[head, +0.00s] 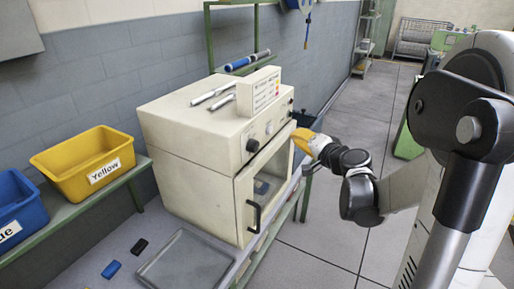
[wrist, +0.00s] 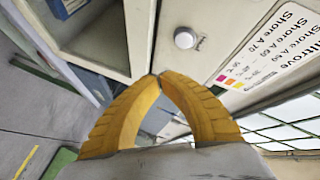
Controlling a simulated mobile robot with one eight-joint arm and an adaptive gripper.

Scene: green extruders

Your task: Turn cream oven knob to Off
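My gripper (head: 301,137) is at the right end of the oven's front. In the wrist view its yellow fingers (wrist: 158,76) meet at the tips, with nothing between them, apart from the knob.
The oven door has a window and black handle (head: 254,216). A yellow bin (head: 85,165) and blue bin (head: 17,208) stand left. A tray (head: 186,262) lies in front.

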